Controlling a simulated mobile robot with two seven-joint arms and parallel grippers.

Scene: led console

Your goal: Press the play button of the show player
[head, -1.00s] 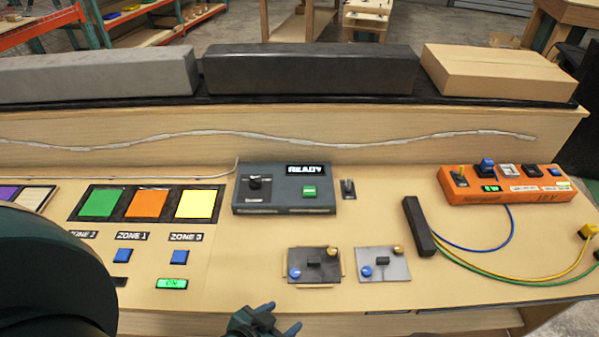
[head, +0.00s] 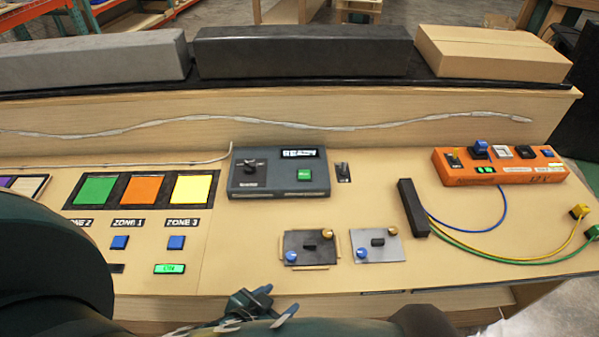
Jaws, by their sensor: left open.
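The show player is most likely the dark grey-blue box (head: 240,184) at the back middle of the console. It has a black knob (head: 251,167) on its left, a small lit display (head: 299,153) with blurred text, and a green button (head: 304,175) below the display. My left gripper (head: 279,299) is at the bottom middle, near the console's front edge, with its fingers apart and nothing between them. It is well in front of the show player and apart from it. My right gripper is not in view.
Two small plates with knobs (head: 288,240) (head: 358,237) lie between gripper and player. A small switch (head: 343,173) is right of the player. Colour pads and blue zone buttons (head: 120,242) are left. A black bar (head: 412,207), cables and an orange box (head: 463,167) are right.

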